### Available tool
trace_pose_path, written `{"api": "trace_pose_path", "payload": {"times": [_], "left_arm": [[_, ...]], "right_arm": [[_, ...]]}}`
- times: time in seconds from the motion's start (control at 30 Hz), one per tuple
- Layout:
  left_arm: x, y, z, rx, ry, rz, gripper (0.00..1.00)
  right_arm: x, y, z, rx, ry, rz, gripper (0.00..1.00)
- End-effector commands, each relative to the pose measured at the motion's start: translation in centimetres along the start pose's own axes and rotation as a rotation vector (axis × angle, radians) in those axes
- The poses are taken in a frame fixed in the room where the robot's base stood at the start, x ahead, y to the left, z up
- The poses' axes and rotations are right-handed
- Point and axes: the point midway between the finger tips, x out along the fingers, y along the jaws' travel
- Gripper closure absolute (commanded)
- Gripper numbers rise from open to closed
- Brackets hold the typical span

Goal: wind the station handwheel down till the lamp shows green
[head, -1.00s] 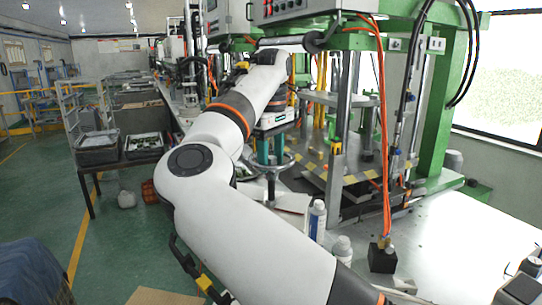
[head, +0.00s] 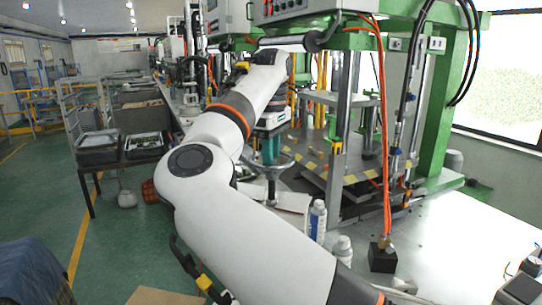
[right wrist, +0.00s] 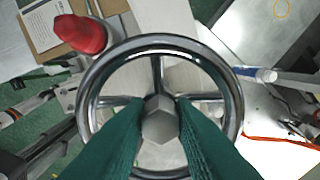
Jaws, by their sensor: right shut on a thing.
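The handwheel (right wrist: 232,100) is a shiny metal ring with spokes and a hexagonal hub, and it fills the middle of the right wrist view. In the head view its rim (head: 288,163) shows below my right wrist, above the bench. My right gripper (right wrist: 160,122) has green fingers, one on each side of the hub, and is shut on it. The fingers also show in the head view (head: 268,150), partly hidden by my arm. A red rounded thing (right wrist: 80,34) lies beyond the rim at upper left; I cannot tell whether it is the lamp. My left gripper is not in view.
White bottles (head: 317,220) stand on the bench right of the handwheel. A black block (head: 382,257) with orange hoses stands farther right. The green press frame (head: 437,120) rises behind. A printed sheet (right wrist: 46,26) lies near the red thing.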

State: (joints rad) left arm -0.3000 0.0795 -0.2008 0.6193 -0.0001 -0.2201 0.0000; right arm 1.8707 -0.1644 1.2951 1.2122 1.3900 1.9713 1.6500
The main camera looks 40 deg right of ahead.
Motion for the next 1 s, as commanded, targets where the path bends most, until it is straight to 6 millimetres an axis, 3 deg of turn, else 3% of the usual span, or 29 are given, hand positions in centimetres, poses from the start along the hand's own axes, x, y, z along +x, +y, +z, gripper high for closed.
{"api": "trace_pose_path", "payload": {"times": [1.0], "left_arm": [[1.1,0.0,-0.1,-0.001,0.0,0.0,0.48]], "right_arm": [[-0.1,0.1,-0.1,-0.953,-0.002,-0.004,1.0]]}}
